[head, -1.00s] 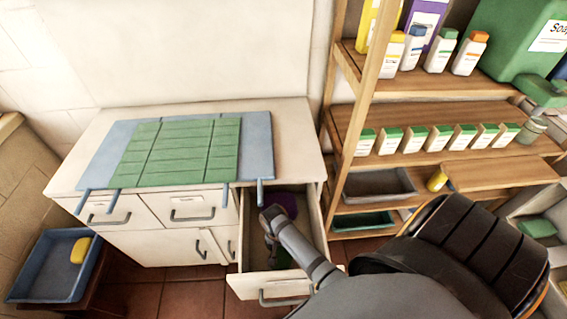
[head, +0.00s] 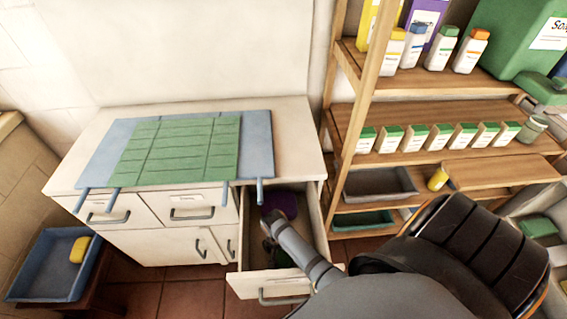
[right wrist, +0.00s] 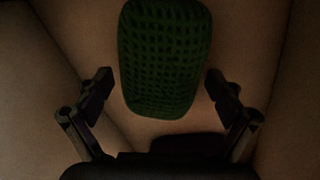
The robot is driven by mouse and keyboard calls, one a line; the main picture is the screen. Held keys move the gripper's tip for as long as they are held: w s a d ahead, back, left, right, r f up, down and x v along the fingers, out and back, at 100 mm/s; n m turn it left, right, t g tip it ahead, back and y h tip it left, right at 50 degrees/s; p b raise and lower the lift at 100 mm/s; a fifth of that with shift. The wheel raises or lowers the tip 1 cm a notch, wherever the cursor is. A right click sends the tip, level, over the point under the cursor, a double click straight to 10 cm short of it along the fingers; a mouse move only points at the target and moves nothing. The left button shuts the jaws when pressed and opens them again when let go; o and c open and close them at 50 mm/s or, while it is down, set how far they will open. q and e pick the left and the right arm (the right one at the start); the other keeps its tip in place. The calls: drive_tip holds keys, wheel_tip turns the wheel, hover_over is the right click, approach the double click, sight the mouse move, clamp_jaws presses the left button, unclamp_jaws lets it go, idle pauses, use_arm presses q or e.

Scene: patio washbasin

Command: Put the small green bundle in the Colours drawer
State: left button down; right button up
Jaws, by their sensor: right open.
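The small green bundle (right wrist: 165,58) is a dark green knitted block in the right wrist view, inside the open drawer. My right gripper (right wrist: 160,84) is open, with one finger on each side of the bundle's lower part and a gap on both sides. In the head view my right gripper (head: 271,250) reaches down into the open drawer (head: 318,222), and my arm hides part of the inside. A purple thing (head: 281,203) lies at the back of this drawer. I cannot read the drawer labels. My left gripper is not in view.
Two closed drawers (head: 190,207) are left of the open one. A blue mat and green panel (head: 180,150) cover the cabinet top. A wooden shelf unit (head: 350,130) with bottles and boxes stands close on the right. A blue tray (head: 50,265) holds a yellow sponge.

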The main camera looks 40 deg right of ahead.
wheel_tip(320, 180, up, 12)
drive_tip(key=w+a+p, duration=0.1)
drive_tip(key=shift+p, duration=0.3)
drive_tip(key=shift+w+r, duration=0.1)
idle(0.3)
